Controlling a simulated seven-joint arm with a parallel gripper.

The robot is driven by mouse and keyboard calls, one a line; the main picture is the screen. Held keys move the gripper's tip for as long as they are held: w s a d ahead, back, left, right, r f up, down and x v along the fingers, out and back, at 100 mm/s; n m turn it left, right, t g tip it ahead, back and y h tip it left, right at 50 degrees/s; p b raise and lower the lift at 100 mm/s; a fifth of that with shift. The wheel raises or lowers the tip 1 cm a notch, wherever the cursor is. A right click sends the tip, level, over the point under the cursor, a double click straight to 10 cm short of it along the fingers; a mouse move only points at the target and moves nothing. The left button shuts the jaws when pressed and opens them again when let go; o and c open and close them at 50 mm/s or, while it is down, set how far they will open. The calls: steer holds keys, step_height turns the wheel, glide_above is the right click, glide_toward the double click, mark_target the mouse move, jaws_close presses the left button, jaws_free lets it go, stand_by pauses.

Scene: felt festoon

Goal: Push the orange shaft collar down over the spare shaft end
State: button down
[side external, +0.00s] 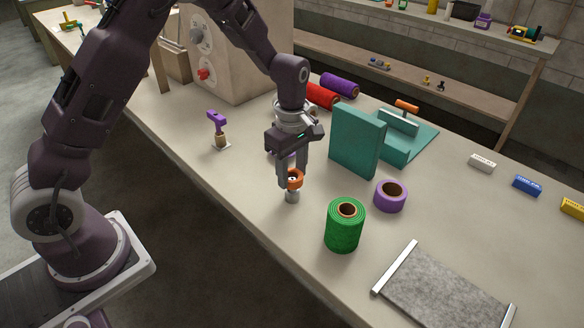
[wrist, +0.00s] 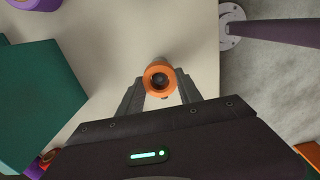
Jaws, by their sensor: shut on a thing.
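The orange shaft collar (side external: 296,183) is between the fingertips of my gripper (side external: 291,182), near the front edge of the bench. A short grey upright shaft end (side external: 292,197) stands directly below it. In the wrist view the collar (wrist: 149,75) is a ring between the two fingers of my gripper (wrist: 160,86), which are shut on it. Something dark shows inside its hole. The collar is at the top of the shaft end; how far it sits around the shaft I cannot tell.
A green spool (side external: 344,233), a purple ring-shaped roll (side external: 390,197) and a teal upright block (side external: 356,142) stand right of my gripper. A purple-handled tool (side external: 218,124) stands to the left. A grey felt piece (side external: 440,288) lies at the front right. The bench between these is clear.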

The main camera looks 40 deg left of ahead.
steer(key=shift+f, duration=1.15)
steer(key=c, duration=0.7)
jaws_free()
step_height(320, 180, up, 7)
steer(key=shift+r, duration=0.1)
step_height(320, 180, up, 10)
steer(key=shift+f, duration=0.1)
